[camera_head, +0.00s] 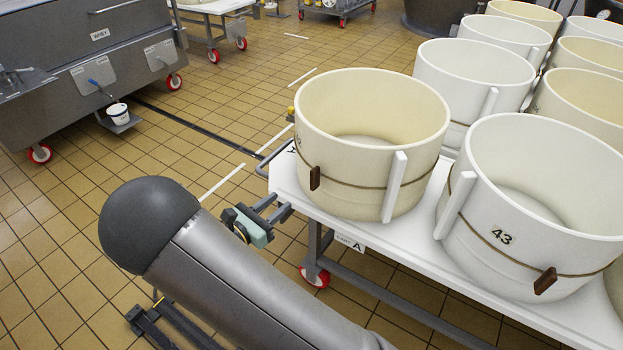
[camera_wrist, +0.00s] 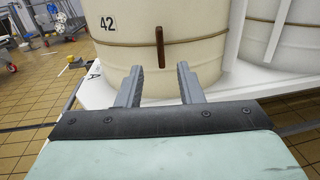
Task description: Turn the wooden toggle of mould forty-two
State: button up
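Mould forty-two is a cream round tub (camera_head: 372,150) at the near left corner of the white table. In the wrist view its wall (camera_wrist: 215,55) carries the label 42 (camera_wrist: 108,22). Its dark brown wooden toggle (camera_head: 315,178) sits on the cord round the tub and stands about upright; it also shows in the wrist view (camera_wrist: 160,47). My gripper (camera_head: 281,206) is left of the toggle in the head view, apart from it. In the wrist view my gripper (camera_wrist: 160,78) is open and empty, its two fingers pointing toward the toggle, which appears between and beyond them.
Mould 43 (camera_head: 540,215), with its own tilted toggle (camera_head: 545,281), stands to the right. More moulds stand behind. The white table (camera_head: 345,212) has a rail (camera_head: 273,160) at its left end and red-wheeled legs. Tiled floor lies open to the left, before a grey vat (camera_head: 85,60).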

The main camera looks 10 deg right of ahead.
aim_at(311, 177)
jog(key=b+x, duration=0.1)
jog(key=x, duration=1.2)
jog(key=shift+w+d, duration=0.15)
jog(key=shift+d, duration=0.05)
grip_shut()
